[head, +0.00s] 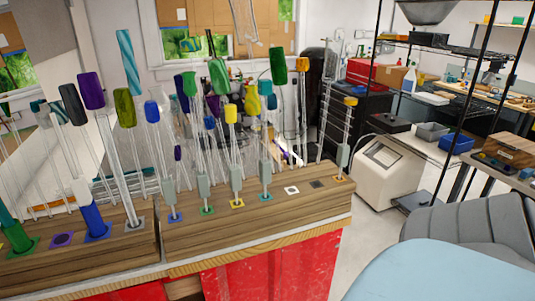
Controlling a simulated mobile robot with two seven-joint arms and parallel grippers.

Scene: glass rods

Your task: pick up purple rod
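A glass rod with a purple top (91,91) stands at the left of the wooden rack. Its clear shaft appears to run down towards a pale square socket (135,224), tilted in the picture. A square socket with a purple border (62,239) sits further left with no rod in it. A smaller purple piece (178,153) shows among the rods behind, and a dark, purplish top (180,85) stands further back; I cannot tell whether these belong to other purple rods. Neither of my grippers is in view.
The wooden rack (290,222) on a red cabinet (275,272) holds several close-set glass rods with green, blue, yellow and teal tops. Black shelving, a grey chair (470,232) and a pale blue surface (430,275) are at the right. Some floor is clear between them.

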